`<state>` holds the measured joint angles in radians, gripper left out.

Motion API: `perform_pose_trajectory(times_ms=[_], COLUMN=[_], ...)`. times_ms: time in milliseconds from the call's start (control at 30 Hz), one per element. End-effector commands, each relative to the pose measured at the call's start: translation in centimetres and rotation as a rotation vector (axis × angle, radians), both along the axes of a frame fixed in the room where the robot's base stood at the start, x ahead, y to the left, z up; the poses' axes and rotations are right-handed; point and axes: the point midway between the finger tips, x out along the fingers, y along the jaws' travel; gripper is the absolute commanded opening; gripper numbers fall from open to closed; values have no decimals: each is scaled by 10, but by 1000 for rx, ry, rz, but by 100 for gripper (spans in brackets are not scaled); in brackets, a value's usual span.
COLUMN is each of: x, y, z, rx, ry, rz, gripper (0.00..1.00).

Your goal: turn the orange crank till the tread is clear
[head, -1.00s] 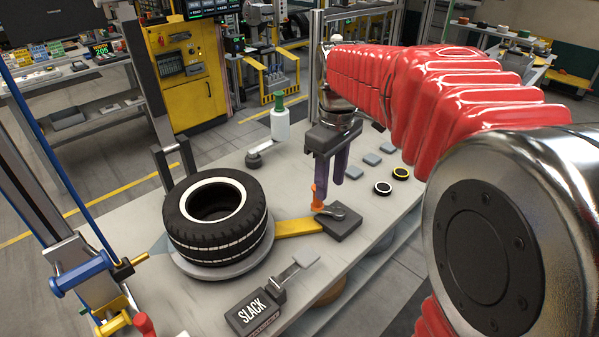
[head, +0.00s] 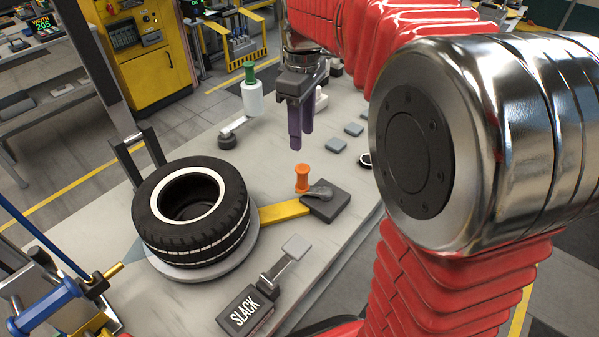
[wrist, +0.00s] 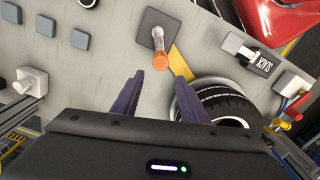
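The orange crank handle (head: 302,178) stands upright on a grey arm at the dark square block (head: 328,203). It also shows in the wrist view (wrist: 160,60). A yellow bar (head: 284,211) runs from the block to the black tyre (head: 236,222), which lies flat on a round grey plate (head: 212,268). I cannot tell whether the bar touches the tread. My gripper (head: 302,140) has purple fingers and hangs above the handle, apart from it. In the wrist view my gripper (wrist: 158,80) is open and empty, with the handle just beyond the fingertips.
A lever with a SLACK sign (head: 244,312) stands at the bench's front. A white bottle with a green top (head: 252,95) stands behind the tyre. Grey pads (head: 336,145) lie right of the gripper. A blue and yellow fixture (head: 52,305) is at the left.

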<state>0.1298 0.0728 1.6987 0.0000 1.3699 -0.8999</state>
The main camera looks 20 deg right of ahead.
Motion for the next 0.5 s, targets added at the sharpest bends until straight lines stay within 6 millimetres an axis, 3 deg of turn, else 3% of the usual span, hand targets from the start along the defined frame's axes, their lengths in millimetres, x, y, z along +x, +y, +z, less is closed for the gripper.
perform_pose_trajectory(times_ms=[267, 500], x=[0, -1], y=[1, 2], z=[-20, -56], rx=[0, 1], ry=[3, 4], rz=[3, 3], gripper=[40, 40])
